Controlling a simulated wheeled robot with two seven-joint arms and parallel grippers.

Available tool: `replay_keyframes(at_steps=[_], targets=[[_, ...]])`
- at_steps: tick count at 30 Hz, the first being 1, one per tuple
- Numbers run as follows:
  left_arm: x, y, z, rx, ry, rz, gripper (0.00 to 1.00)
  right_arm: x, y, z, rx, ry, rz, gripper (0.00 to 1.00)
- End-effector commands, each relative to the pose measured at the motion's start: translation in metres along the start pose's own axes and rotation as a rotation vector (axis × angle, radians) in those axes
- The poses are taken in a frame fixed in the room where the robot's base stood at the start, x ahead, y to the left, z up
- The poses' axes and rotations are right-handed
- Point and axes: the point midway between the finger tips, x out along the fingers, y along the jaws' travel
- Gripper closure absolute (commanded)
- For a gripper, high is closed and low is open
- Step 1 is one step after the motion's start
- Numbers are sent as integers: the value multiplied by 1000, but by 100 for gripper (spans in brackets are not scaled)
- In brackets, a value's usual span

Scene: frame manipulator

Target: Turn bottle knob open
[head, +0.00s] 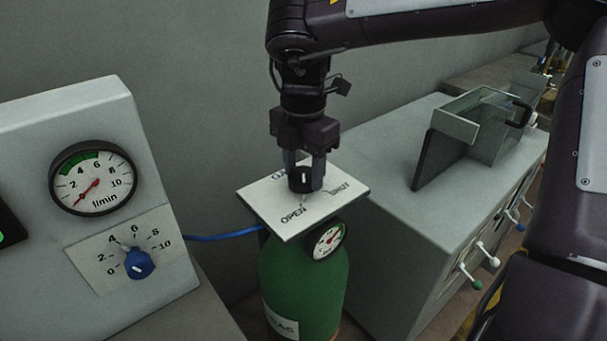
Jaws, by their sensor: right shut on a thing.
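A green gas bottle (303,284) stands upright in the middle of the head view. A white label plate (265,203) on its top carries the word OPEN at the front and other words partly hidden by the gripper. A black knob (299,181) with a white mark sits on the plate. My right gripper (304,178) comes down from above and is shut on the knob, one finger on each side. A small gauge (328,240) is on the bottle's front, below the plate. My left gripper is not in view.
A grey panel (60,130) at the left bears a flow gauge (92,178) and a blue dial (139,263). A blue hose (222,236) runs to the bottle. A grey cabinet (400,205) with a clear-walled box (484,122) stands close at the right.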

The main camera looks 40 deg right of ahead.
Motion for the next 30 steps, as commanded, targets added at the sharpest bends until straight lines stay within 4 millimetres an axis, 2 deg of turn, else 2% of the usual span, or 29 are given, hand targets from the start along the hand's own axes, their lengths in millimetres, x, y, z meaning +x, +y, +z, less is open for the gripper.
replay_keyframes(at_steps=[12,27,28,30], targets=[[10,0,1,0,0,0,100,0,0,0,161,0,3,75],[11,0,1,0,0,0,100,-1,0,0,178,0,3,75],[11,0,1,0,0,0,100,-1,0,0,178,0,3,50],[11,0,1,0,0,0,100,-1,0,0,178,0,2,41]])
